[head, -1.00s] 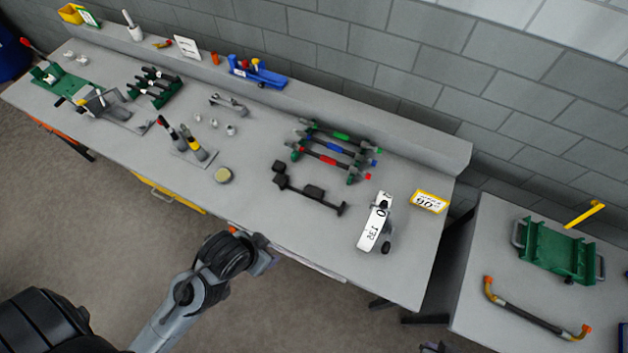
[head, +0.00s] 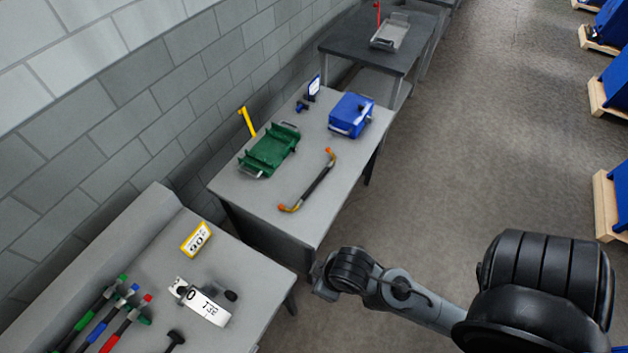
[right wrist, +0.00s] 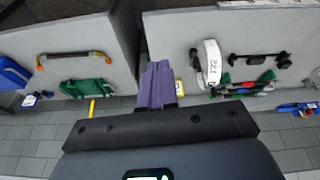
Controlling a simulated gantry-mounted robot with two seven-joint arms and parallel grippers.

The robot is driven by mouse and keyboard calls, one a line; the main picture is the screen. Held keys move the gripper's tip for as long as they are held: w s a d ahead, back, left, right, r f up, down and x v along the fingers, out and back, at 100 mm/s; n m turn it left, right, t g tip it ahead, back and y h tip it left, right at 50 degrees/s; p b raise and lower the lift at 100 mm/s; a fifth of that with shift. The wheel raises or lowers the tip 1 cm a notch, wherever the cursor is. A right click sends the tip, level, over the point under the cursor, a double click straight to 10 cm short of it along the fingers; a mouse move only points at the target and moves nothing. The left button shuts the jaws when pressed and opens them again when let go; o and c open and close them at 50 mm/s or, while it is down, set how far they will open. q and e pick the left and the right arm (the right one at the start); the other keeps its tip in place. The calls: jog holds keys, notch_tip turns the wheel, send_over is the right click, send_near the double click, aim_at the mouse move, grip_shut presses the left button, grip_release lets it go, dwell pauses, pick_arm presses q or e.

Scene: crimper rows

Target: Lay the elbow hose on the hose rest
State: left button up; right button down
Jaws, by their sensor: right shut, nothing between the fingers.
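The elbow hose (head: 312,187) is a dark tube with yellow bends and orange ends. It lies on the side table near its front edge; it also shows in the right wrist view (right wrist: 75,55). A green cradle with end handles (head: 268,150) stands beside it. A black bar with upright ends (right wrist: 258,57) lies on the main bench; I cannot tell which of these two is the hose rest. My right gripper (head: 318,274) is near the gap between bench and table, apart from the hose. Its purple fingers (right wrist: 158,85) are shut and empty. My left gripper is out of view.
A blue case (head: 351,116) stands at the side table's far end. A yellow post (head: 247,122) rises behind the green cradle. A white labelled band (head: 203,304) and a yellow-framed sign (head: 196,239) are on the main bench. A gap separates bench and table.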

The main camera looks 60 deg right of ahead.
dwell(0.3)
jog(key=c, duration=0.9)
grip_release()
